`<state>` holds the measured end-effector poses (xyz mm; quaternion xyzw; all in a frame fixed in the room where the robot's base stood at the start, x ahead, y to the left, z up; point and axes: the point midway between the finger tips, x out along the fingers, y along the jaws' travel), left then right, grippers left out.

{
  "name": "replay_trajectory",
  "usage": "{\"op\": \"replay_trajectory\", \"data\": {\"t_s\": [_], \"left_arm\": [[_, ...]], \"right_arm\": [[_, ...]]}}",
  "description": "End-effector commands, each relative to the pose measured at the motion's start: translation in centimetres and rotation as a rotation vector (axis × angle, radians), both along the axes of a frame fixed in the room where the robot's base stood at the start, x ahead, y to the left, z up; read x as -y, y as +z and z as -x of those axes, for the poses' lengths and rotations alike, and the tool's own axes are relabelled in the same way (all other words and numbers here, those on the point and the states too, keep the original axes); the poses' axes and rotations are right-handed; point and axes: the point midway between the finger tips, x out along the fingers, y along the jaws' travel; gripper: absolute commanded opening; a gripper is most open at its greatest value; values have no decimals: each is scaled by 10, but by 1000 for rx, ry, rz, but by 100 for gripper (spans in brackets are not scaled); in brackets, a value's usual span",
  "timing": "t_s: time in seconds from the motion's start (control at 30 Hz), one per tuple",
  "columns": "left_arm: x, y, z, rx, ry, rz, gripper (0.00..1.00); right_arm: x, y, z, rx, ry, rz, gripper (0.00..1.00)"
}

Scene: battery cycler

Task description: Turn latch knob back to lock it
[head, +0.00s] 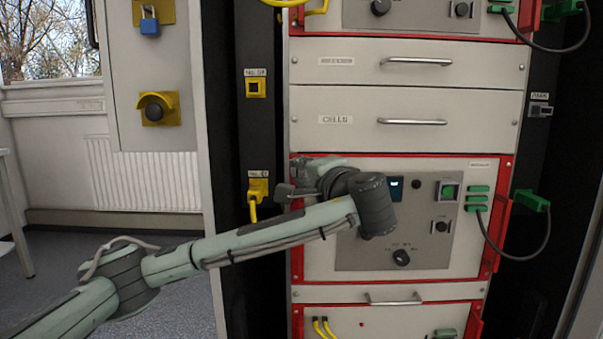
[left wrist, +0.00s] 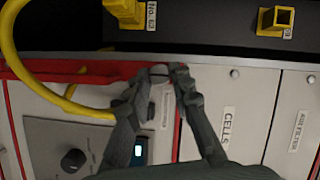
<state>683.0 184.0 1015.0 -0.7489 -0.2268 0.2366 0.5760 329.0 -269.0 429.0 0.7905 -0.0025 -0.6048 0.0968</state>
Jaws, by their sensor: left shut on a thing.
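The latch knob (left wrist: 158,72) is a small grey piece at the red-edged corner of the cycler unit, mostly covered by my fingers in the left wrist view. My left gripper (left wrist: 156,76) has its fingertips on either side of it and is shut on it. In the head view the left gripper (head: 300,168) is at the upper left corner of the red-framed unit (head: 318,250), and the knob cannot be made out there. The knob's turned angle is too hidden to tell. My right gripper is in neither view.
A yellow socket (head: 258,188) with a yellow cable is just left of the unit; the cable (left wrist: 18,50) loops close by the gripper. Drawers (head: 345,118) are above. The front panel has a display (head: 397,186) and a dial (head: 401,257). A green plug (head: 530,200) is at right.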

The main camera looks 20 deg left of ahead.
Motion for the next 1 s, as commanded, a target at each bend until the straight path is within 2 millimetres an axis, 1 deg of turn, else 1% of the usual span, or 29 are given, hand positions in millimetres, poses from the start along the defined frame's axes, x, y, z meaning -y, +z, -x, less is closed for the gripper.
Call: {"op": "replay_trajectory", "data": {"t_s": [0.07, 0.1, 0.23, 0.27, 0.53, 0.67, 0.8, 0.87, 1.0], "left_arm": [[0, 1, 0, 1, 0, -1, 0], [0, 1, 0, 1, 0, 0, 24], [0, 1, 0, 1, 0, 0, 40], [0, 1, 0, 1, 0, 0, 42], [0, 0, 0, 1, 0, 1, 42], [7, 0, 4, 1, -8, 1, 42], [19, 0, 15, 0, -14, 4, 42], [21, -1, 23, -4, -8, 9, 42], [40, 2, 46, -4, -9, 11, 42]], "right_arm": [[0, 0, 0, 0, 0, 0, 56], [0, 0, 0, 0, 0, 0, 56], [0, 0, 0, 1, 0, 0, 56], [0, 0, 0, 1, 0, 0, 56], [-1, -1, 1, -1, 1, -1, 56], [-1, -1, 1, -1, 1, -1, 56], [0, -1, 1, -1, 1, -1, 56], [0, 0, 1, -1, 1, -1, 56], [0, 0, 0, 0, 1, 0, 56]]}}
